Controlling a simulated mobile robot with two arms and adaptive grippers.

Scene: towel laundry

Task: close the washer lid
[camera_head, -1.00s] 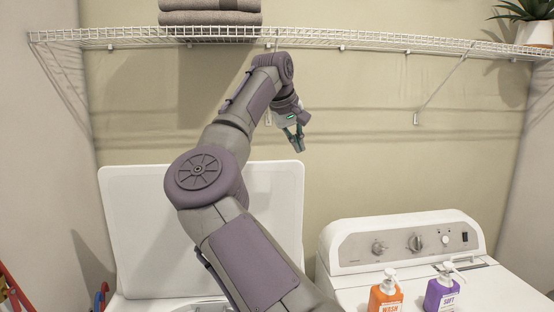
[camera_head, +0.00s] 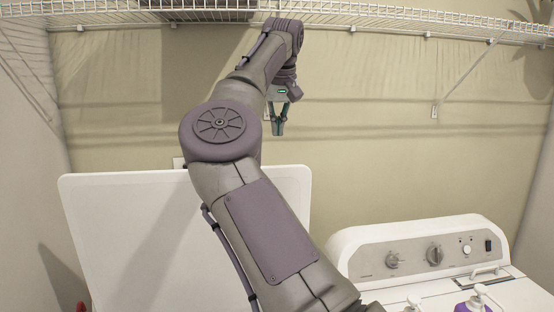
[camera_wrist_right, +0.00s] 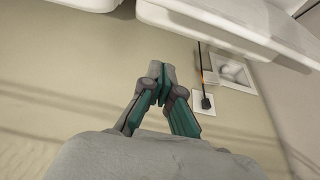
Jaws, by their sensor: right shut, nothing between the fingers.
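The white washer lid (camera_head: 125,235) stands upright, raised, at the left in the head view. My right arm crosses in front of it and hides part of its right side. My right gripper (camera_head: 278,133) hangs above the lid's top right corner, close to the wall and pointing down. It is shut and empty, and not touching the lid. In the right wrist view the gripper's fingers (camera_wrist_right: 158,85) meet at the tips, with a white panel edge (camera_wrist_right: 215,35) beyond them. The washer's opening is out of view. My left gripper is not in view.
A white wire shelf (camera_head: 400,18) runs along the wall just above my right arm. The second machine's control panel (camera_head: 420,255) stands to the right of the lid. A purple bottle (camera_head: 470,308) shows at the bottom edge. A wall outlet (camera_wrist_right: 203,103) shows in the wrist view.

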